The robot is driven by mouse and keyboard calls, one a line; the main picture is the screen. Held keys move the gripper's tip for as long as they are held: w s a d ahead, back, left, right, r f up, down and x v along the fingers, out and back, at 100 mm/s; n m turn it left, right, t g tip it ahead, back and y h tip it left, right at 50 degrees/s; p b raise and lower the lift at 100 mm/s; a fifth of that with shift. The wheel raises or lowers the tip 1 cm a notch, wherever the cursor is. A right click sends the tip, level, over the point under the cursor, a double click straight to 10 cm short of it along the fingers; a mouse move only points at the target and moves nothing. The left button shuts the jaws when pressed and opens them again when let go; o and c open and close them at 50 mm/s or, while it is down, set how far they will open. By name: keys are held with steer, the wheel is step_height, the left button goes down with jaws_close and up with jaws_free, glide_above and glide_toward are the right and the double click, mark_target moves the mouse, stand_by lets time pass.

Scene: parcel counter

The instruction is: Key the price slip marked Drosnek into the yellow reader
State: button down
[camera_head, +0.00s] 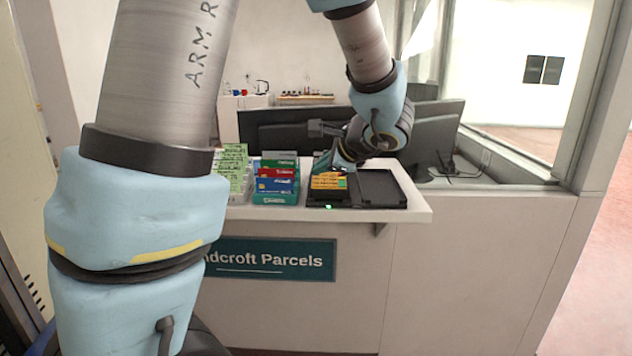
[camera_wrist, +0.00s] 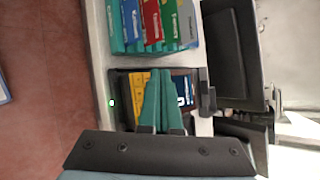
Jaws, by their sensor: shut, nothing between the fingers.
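The reader (camera_head: 328,182) is a dark unit with yellow keys, on the counter right of the card rack. In the wrist view its yellow keys (camera_wrist: 139,96) show left of my fingers and part of a blue screen (camera_wrist: 185,93) shows right of them. A small green light glows on its front edge. My gripper (camera_head: 342,163) is right over the reader, with its teal fingers (camera_wrist: 158,74) shut and empty. I cannot tell whether the fingertips touch a key. Pale green slips with dark writing (camera_head: 232,166) stand at the counter's left; I cannot read Drosnek on any.
A teal rack (camera_head: 275,199) holds several green, red and blue cards between slips and reader; it also shows in the wrist view (camera_wrist: 116,38). A flat black tray (camera_head: 382,188) lies right of the reader. Monitors (camera_head: 437,135) stand behind. The counter's right end (camera_head: 420,208) is clear.

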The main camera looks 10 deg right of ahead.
mark_target(329, 179)
steer(key=shift+f, duration=0.15)
stand_by(0.3)
steer(key=shift+w+f+b, duration=0.1)
steer(key=shift+f+b, duration=0.2)
steer(key=shift+b, duration=0.25)
steer(key=shift+f+b, duration=0.25)
steer(key=shift+b, duration=0.1)
steer(key=shift+r, duration=0.15)
stand_by(0.3)
steer(key=shift+r+p, duration=0.4)
steer(key=shift+r, duration=0.2)
steer(key=shift+w+d+r, duration=0.15)
steer(key=shift+w+d, duration=0.45)
steer(key=shift+d, duration=0.05)
steer(key=shift+w+d+r, duration=0.15)
steer(key=shift+w+d, duration=0.4)
steer(key=shift+d, duration=0.05)
